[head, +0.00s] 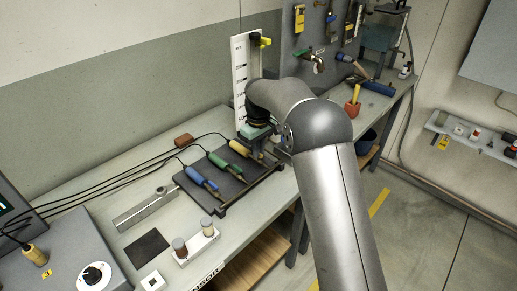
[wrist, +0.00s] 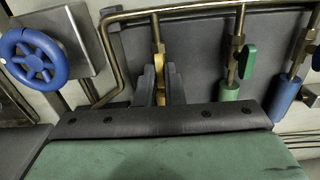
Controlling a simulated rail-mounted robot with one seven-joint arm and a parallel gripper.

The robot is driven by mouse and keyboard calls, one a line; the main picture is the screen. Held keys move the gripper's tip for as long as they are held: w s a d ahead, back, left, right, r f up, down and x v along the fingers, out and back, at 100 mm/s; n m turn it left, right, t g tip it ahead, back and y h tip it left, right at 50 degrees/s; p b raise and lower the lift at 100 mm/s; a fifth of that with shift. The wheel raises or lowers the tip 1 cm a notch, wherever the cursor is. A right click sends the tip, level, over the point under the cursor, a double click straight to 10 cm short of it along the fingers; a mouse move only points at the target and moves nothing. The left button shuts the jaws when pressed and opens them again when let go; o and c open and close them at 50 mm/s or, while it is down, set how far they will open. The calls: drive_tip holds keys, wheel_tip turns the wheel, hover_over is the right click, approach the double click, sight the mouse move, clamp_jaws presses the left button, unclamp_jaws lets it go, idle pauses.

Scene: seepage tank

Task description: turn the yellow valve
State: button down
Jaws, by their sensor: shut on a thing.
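The yellow valve (wrist: 159,68) sits on a brass pipe in the wrist view, upper middle. My gripper (wrist: 161,86) has its two dark fingers closed on either side of the yellow lever. The fingers and the gripper body hide the lower part of this valve. In the head view my gripper is at the right end of the black rack, mostly hidden by my arm. A yellow cylinder (head: 240,148) shows beside it there; the yellow lever cannot be made out.
Right of my gripper are a green valve lever (wrist: 248,62) and a blue cylinder (wrist: 287,95) on parallel pipes. A blue handwheel (wrist: 35,57) is at left. Black cables run left from the rack (head: 236,192). A white gauge board (head: 240,85) stands behind.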

drive_tip(key=m, duration=0.5)
drive_tip(key=shift+r+p, duration=0.1)
drive_tip(key=shift+p, duration=0.3)
drive_tip(key=m, duration=0.6)
drive_tip(key=shift+m+p, duration=0.3)
drive_tip(key=shift+p, duration=0.05)
drive_tip(key=m, duration=0.3)
drive_tip(key=shift+m, duration=0.3)
drive_tip(key=shift+m+p, duration=0.35)
drive_tip(key=shift+m, duration=1.55)
drive_tip(key=c, duration=1.5)
unclamp_jaws()
drive_tip(key=shift+c, duration=0.2)
